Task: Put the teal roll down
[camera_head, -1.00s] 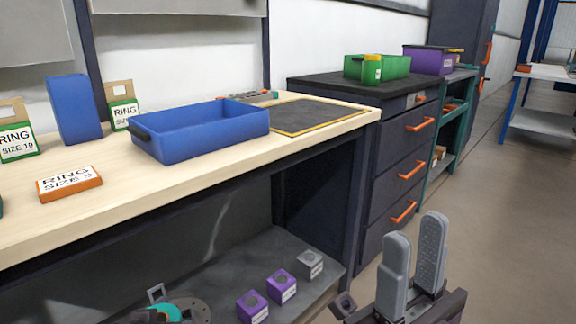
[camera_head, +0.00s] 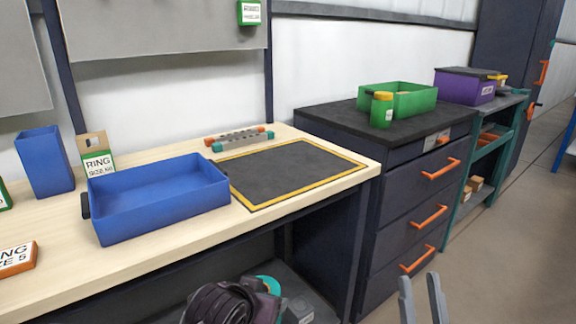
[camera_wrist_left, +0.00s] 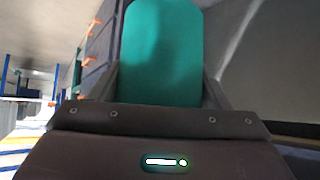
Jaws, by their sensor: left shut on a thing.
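The teal roll (camera_wrist_left: 160,55) fills the space between the fingers of my left gripper (camera_wrist_left: 160,88) in the left wrist view. A teal edge of it (camera_head: 268,284) shows at the bottom of the head view beside my dark left wrist, which hides most of it. My left gripper is shut on the roll, in front of the workbench and below its top. My right gripper (camera_head: 421,300) shows as two grey fingertips at the bottom right, apart with nothing between them.
The workbench holds a blue tray (camera_head: 104,225), a black mat with a yellow border (camera_head: 290,172), a ribbed rack (camera_head: 240,139), a blue bin (camera_head: 45,165) and ring labels. A dark drawer cabinet (camera_head: 400,215) stands right, bearing a green box (camera_head: 410,98). The mat is clear.

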